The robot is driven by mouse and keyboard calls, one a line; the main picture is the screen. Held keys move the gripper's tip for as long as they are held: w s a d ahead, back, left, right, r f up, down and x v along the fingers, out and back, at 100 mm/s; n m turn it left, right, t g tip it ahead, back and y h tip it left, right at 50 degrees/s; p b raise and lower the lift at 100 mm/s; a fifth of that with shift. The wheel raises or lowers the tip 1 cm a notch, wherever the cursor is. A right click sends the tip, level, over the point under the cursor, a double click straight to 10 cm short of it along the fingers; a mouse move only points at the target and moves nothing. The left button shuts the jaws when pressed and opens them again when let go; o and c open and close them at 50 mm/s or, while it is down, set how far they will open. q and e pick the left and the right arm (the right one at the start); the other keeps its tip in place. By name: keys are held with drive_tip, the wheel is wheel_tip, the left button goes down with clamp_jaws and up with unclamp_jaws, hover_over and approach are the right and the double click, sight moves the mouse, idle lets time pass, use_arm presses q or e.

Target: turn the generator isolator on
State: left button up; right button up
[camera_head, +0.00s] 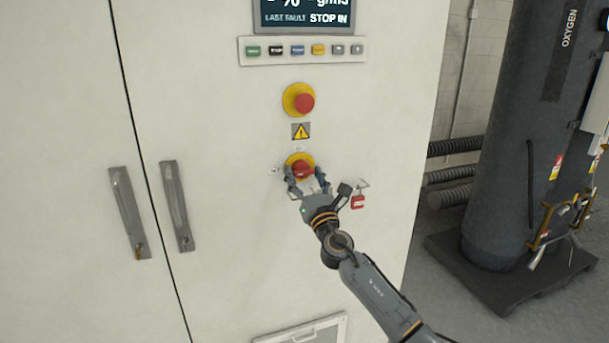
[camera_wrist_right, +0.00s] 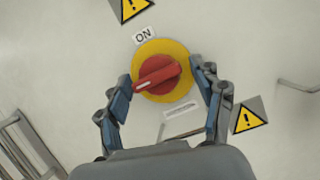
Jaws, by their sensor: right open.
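The generator isolator is a red rotary handle (camera_wrist_right: 157,76) on a round yellow plate (camera_wrist_right: 178,52), fixed to the white cabinet front. In the right wrist view an "ON" label (camera_wrist_right: 143,36) sits above the plate, and the handle's bar lies slanted, not pointing straight at the label. The isolator also shows in the head view (camera_head: 301,168), below the warning sign. My right gripper (camera_head: 308,178) is open in front of it. In the wrist view its fingers (camera_wrist_right: 162,84) stand on either side of the handle; I cannot tell whether they touch it. My left gripper is out of view.
A red mushroom button (camera_head: 304,103) on yellow sits above the isolator. Higher up are a row of buttons (camera_head: 304,50) and a display (camera_head: 304,14). A red padlock tag (camera_head: 358,202) hangs right of my gripper. Door handles (camera_head: 177,206) stick out at left. A dark oxygen tank (camera_head: 520,120) stands right.

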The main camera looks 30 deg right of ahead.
drive_tip(key=shift+c, duration=0.2)
drive_tip(key=c, duration=0.9)
drive_tip(key=shift+c, duration=0.2)
